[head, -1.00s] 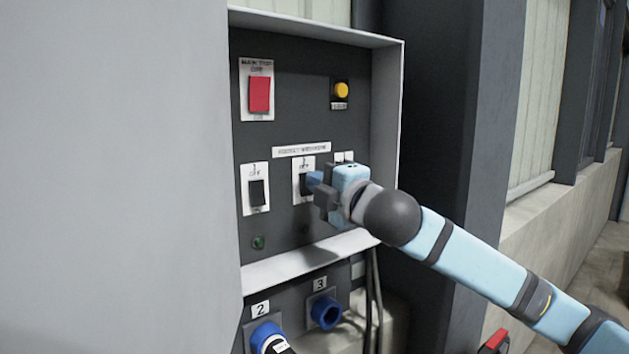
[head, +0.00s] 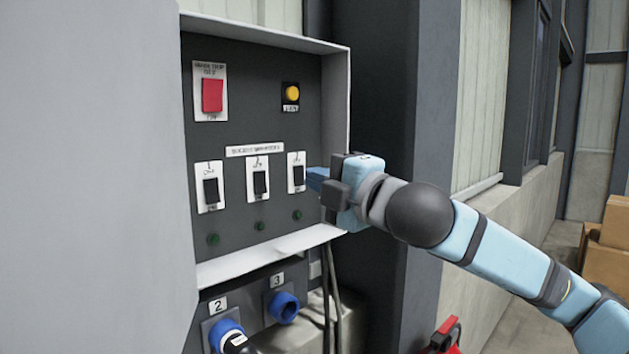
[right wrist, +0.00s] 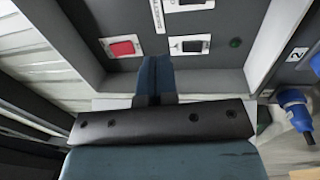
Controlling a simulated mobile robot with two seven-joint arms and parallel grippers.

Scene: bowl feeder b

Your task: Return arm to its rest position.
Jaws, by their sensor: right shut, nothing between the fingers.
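My right gripper (head: 316,178) is shut and empty in the head view, just right of the rightmost black switch (head: 298,175) on the grey control panel (head: 240,140). Its blue fingers (right wrist: 155,76) lie together in the right wrist view and point at the panel. I cannot tell the exact gap between fingertips and panel. My right arm (head: 510,262) reaches in from the lower right. My left gripper does not show.
The panel also bears a red switch (head: 212,95), a yellow button (head: 292,92) and two more black switches. A raised grey box edge (head: 336,130) frames it. Blue sockets (head: 284,307) sit below. Cardboard boxes (head: 606,248) stand far right.

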